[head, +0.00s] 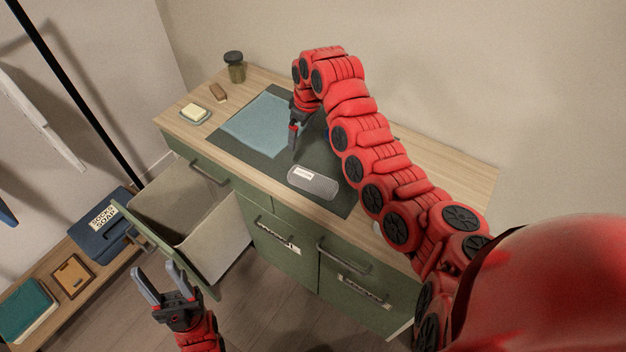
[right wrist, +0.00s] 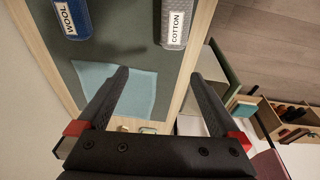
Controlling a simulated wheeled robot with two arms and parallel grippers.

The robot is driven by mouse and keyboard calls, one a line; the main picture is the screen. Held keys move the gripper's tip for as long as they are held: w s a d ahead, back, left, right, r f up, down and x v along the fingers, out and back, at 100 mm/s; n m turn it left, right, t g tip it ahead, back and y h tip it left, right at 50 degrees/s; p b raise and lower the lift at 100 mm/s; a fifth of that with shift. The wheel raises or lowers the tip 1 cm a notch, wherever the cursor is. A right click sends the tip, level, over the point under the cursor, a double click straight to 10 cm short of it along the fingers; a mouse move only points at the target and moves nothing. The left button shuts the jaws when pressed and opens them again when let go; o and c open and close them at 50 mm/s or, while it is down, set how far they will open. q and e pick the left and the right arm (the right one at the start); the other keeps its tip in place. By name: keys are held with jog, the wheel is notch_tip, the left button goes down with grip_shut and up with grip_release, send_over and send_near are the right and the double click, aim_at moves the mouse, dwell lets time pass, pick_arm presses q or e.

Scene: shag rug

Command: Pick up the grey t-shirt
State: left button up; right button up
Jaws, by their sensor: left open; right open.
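No garment that I can clearly tell as a grey t-shirt shows. A flat light blue-grey cloth (head: 258,125) lies on the dark mat (head: 325,160) on the dresser top; it also shows in the right wrist view (right wrist: 140,92). A grey rounded item (head: 318,184) with a white label lies on the mat's front part. In the right wrist view this grey item (right wrist: 174,22) reads COTTON. My right gripper (head: 296,140) is open and empty above the mat, beside the cloth's right edge. My left gripper (head: 155,271) is open and empty in front of the open drawer.
The drawer (head: 150,240) is pulled out at the dresser's left. A blue item (right wrist: 71,18) labelled WOOL lies on the mat. A yellowish bar on a dish (head: 195,114), brown block (head: 218,92) and jar (head: 235,68) stand at the left end. A low shelf (head: 60,248) holds boxes.

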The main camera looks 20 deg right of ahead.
jog(key=s+d+r+g+h, duration=0.1)
jog(key=s+d+r+g, duration=0.1)
jog(key=s, duration=0.2)
jog(key=b, duration=0.2)
send_over(313, 177)
jog(key=shift+n, duration=0.4)
notch_tip(313, 177, down, 10)
jog(key=shift+s+f, duration=0.1)
jog(key=shift+f, duration=0.1)
jog(key=shift+d+f+p, duration=0.1)
jog(key=shift+f+p, duration=0.25)
jog(key=shift+p, duration=0.3)
jog(key=shift+f, duration=0.65)
jog(key=shift+f+p, duration=0.1)
jog(key=shift+p, duration=0.2)
jog(key=f+p, duration=0.2)
jog(key=f, duration=0.1)
jog(key=shift+a+f, duration=0.2)
jog(key=shift+f, duration=0.1)
jog(key=shift+f+p, duration=0.3)
jog(key=shift+f, duration=0.45)
